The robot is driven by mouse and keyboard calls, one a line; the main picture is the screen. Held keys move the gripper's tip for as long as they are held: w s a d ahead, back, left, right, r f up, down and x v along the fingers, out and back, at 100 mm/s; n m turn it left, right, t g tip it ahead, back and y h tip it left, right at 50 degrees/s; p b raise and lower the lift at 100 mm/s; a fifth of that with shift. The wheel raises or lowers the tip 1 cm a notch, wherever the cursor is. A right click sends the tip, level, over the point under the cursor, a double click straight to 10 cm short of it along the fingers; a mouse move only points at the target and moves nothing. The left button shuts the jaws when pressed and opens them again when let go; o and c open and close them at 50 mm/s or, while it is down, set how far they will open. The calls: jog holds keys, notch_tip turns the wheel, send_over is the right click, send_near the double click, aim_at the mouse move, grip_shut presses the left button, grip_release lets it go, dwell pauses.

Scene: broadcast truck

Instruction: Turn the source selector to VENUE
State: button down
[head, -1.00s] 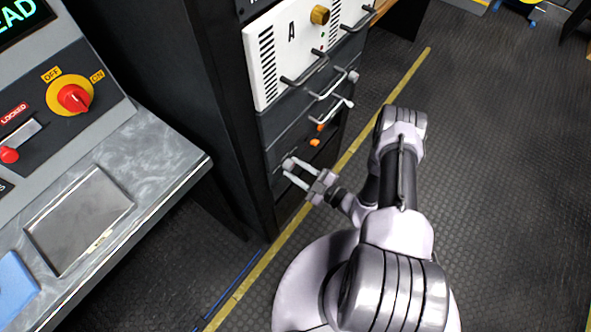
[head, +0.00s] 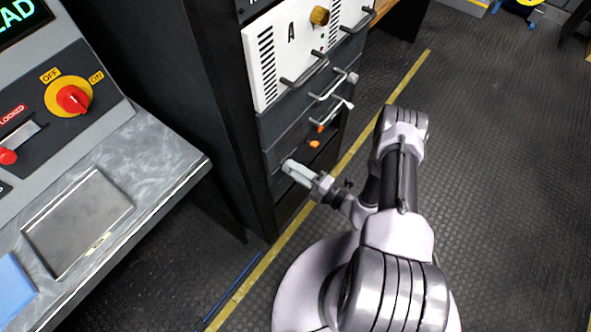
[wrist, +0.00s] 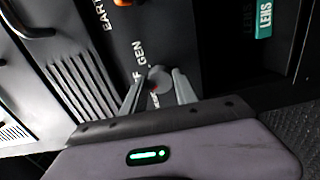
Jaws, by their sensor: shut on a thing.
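The selector knob (wrist: 158,76), grey and round-ended, is on the dark lower panel of the rack. In the wrist view it sits between the two fingers of my gripper (wrist: 157,88), which is shut on it. Beside it are the white letters "GEN" and a partly hidden word ending in "F"; no "VENUE" label is readable. In the head view my gripper (head: 291,169) is at the rack's low front, and its fingers mostly cover the knob. The knob's pointer direction cannot be made out.
A grey console (head: 150,150) with a red-and-yellow switch (head: 72,98) stands left. The wrist view shows a green "LENS" tag (wrist: 264,18). Floor at right is clear.

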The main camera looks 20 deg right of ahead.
jog(key=n, duration=0.6)
jog(key=shift+p, duration=0.35)
jog(key=shift+n, duration=0.3)
jog(key=c, duration=0.9)
grip_release()
jog(key=shift+c, duration=0.2)
jog(key=shift+s+d, duration=0.1)
jog(key=p+v, duration=0.3)
jog(key=v, duration=1.4)
jog(key=shift+p, duration=0.4)
jog(key=shift+r, duration=0.1)
